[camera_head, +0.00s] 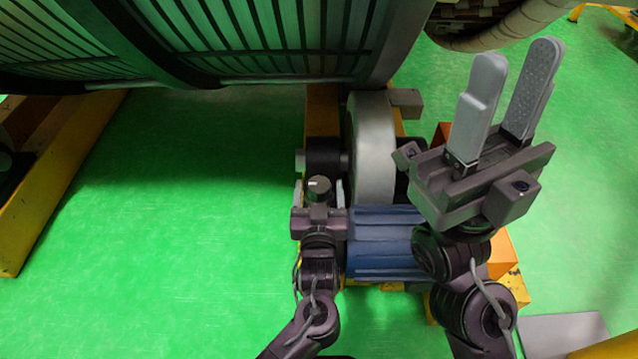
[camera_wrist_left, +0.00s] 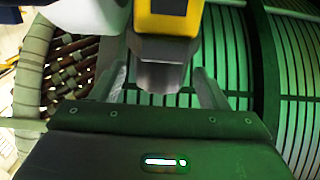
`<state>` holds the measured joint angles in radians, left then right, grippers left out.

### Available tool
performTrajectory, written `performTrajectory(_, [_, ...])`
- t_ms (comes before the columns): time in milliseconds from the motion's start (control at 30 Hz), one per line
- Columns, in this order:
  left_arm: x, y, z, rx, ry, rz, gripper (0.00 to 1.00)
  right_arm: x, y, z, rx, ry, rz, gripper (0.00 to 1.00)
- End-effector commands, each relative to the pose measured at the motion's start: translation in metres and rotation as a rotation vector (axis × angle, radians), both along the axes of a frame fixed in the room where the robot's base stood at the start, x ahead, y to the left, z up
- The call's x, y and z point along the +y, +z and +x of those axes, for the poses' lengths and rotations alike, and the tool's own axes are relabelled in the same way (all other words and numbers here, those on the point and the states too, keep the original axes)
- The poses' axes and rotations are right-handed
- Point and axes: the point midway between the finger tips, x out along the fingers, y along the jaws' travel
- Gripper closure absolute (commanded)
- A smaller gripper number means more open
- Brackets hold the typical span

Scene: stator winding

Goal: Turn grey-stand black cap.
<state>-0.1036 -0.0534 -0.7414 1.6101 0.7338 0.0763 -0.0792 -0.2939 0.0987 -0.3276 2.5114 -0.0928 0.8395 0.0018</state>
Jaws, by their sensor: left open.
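The black cap (camera_head: 325,158) is a dark cylinder on the left side of a large round grey stand (camera_head: 374,150) in the head view. My left gripper (camera_head: 319,184) is open just in front of the cap, one finger toward each side. In the left wrist view, the dark cap (camera_wrist_left: 160,76) shows between the two spread fingers, with visible gaps beside it; I see no clear contact. A light part of the stand (camera_wrist_left: 92,14) shows at upper left there. My right gripper (camera_head: 518,58) is open and empty, raised on the right, away from the cap.
A big slatted stator (camera_head: 270,30) spans the back, close behind the cap. A yellow beam (camera_head: 322,100) runs behind the cap. A blue ribbed body (camera_head: 375,270) lies under the stand, partly hidden by my arms. The green floor (camera_head: 160,240) is clear on the left.

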Motion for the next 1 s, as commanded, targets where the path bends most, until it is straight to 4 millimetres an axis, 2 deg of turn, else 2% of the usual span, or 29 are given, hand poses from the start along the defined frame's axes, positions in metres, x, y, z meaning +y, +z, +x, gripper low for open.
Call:
performTrajectory(100, [0.000,-0.002,0.018,-0.001,0.000,0.001,0.32,0.000,-0.006,0.000,-0.010,-0.001,0.000,0.64])
performTrajectory(233, [0.000,-0.001,0.030,0.000,0.000,0.000,0.32,0.000,-0.007,0.000,-0.016,-0.002,-0.001,0.64])
performTrajectory(567, [0.000,-0.001,0.035,0.003,-0.001,0.000,0.32,0.000,-0.006,0.000,-0.017,-0.001,-0.001,0.64])
performTrajectory(900, [0.000,-0.001,0.034,0.003,-0.001,0.000,0.75,0.000,-0.006,0.000,-0.016,-0.001,-0.002,0.64])
performTrajectory(1000, [0.000,-0.001,0.034,0.003,-0.002,0.000,0.77,0.000,-0.006,0.000,-0.016,-0.001,-0.002,0.64])
